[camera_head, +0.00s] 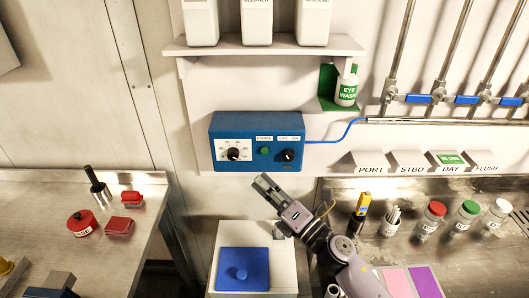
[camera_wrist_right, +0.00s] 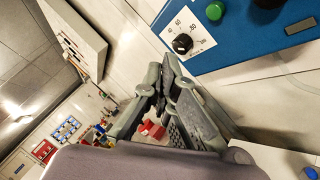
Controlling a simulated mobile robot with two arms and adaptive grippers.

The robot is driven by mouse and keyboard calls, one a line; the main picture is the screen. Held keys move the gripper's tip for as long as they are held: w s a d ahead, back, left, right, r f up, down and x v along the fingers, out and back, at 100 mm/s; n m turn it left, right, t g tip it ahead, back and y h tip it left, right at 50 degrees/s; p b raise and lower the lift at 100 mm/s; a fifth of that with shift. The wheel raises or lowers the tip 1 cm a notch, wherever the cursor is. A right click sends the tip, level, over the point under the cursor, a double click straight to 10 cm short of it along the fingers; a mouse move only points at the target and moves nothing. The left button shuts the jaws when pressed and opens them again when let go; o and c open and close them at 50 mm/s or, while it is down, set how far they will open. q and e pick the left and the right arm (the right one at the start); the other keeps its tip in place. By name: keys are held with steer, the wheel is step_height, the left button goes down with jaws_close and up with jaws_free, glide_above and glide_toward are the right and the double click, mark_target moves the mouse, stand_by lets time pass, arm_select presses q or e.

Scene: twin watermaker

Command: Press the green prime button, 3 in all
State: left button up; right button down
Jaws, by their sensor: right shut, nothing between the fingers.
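The green prime button (camera_head: 265,150) sits on the front of a blue control box (camera_head: 225,124) on the wall, between a white-scaled dial (camera_head: 233,154) and a black knob (camera_head: 288,155). The button also shows at the top of the right wrist view (camera_wrist_right: 215,11). My right gripper (camera_head: 263,181) is shut and empty, just below the box in the head view and apart from the button. Its fingers (camera_wrist_right: 160,75) meet in the right wrist view, below the dial. My left gripper is not in view.
A white box with a blue lid (camera_head: 243,268) stands below the control box. A shelf with white bottles (camera_head: 262,45) is above. Red items (camera_head: 119,226) lie on the left bench. Capped bottles (camera_head: 465,215) and a yellow tool (camera_head: 362,204) stand on the right counter.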

mark_target(264, 150)
steer(key=w+b, duration=0.2)
steer(key=w, duration=0.5)
steer(key=shift+w, duration=0.15)
steer(key=shift+w, duration=0.1)
stand_by(1.2)
steer(key=shift+w+b, duration=0.3)
steer(key=shift+w+b, duration=0.3)
steer(key=shift+w, duration=0.15)
stand_by(0.6)
steer(key=shift+s, duration=0.2)
steer(key=shift+s+p, duration=0.4)
steer(key=shift+s, duration=0.3)
